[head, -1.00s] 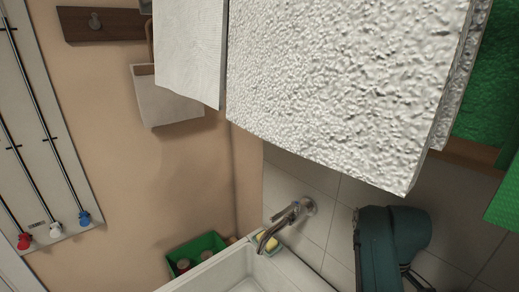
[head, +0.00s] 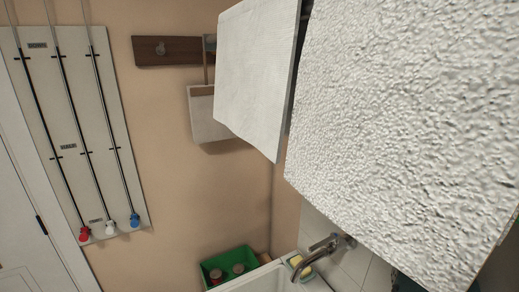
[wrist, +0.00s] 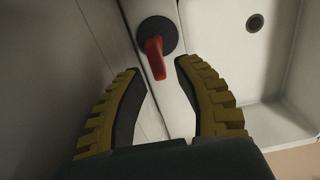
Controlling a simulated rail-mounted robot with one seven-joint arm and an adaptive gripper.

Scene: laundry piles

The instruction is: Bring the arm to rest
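My gripper (wrist: 158,95) shows in the wrist view, with its two yellow-and-black fingers spread apart and nothing between them. Beyond the fingertips is a red handle on a round black base (wrist: 155,46), fixed to a pale surface; I cannot tell whether the fingers touch it, but a gap shows. In the head view my gripper is not visible.
White textured cloths (head: 400,130) and a smoother white one (head: 257,72) hang close in front of the head camera. A sink (head: 262,281) with a tap (head: 318,252) stands below, beside a green crate (head: 229,265) of jars. A rack of rods (head: 75,130) is on the left wall.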

